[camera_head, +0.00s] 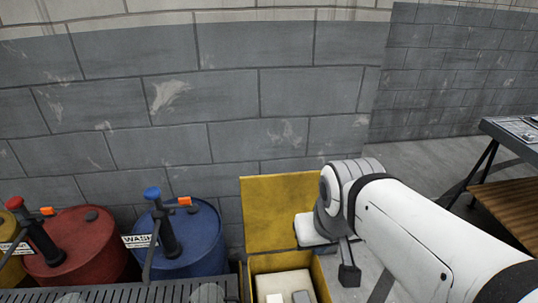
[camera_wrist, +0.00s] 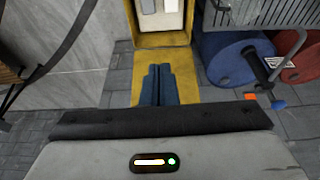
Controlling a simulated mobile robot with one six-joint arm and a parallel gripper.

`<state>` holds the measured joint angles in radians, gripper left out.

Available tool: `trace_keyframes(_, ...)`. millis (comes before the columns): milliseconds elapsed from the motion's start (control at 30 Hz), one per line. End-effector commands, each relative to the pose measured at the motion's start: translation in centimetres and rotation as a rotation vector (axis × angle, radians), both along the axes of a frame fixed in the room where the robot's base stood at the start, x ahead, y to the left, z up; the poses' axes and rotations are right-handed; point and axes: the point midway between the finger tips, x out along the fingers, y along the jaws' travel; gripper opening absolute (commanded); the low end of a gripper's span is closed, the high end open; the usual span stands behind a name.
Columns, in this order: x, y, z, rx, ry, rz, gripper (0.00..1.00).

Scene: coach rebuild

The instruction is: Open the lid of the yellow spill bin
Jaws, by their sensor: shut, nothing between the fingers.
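The yellow spill bin (camera_head: 321,280) stands at the bottom centre of the head view. Its yellow lid (camera_head: 265,212) is raised and stands up at the back of the bin, so the inside shows. My gripper (camera_head: 348,274) is beside the lid's right edge, shut and empty. In the wrist view the shut fingers (camera_wrist: 160,70) point toward the bin (camera_wrist: 160,40) and overlap the lid (camera_wrist: 182,64). I cannot tell whether the fingers touch the lid. My arm hides part of the area right of the bin.
Pale contents (camera_head: 285,283) lie inside the bin. A blue drum (camera_head: 195,240) and a red drum (camera_head: 85,245) with pumps stand to the left, behind a dark grating (camera_head: 150,293). A block wall (camera_head: 230,100) is behind. A table (camera_head: 510,130) stands at the right.

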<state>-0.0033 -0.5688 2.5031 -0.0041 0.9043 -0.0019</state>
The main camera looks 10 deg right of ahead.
Motion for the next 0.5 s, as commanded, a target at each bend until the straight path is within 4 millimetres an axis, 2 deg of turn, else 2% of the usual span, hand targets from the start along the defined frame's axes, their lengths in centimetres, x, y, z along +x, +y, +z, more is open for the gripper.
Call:
trace_keyframes(167, 1.3, 0.0, 0.4, 0.0, -0.001, -0.001, 0.0)
trace_keyframes(267, 4.0, -0.5, 1.1, 0.001, -0.002, -0.008, 0.0)
trace_keyframes(367, 8.2, -0.5, 2.0, 0.001, -0.005, -0.01, 0.0)
trace_keyframes(500, 15.4, -0.5, 2.7, 0.001, -0.012, -0.011, 0.0)
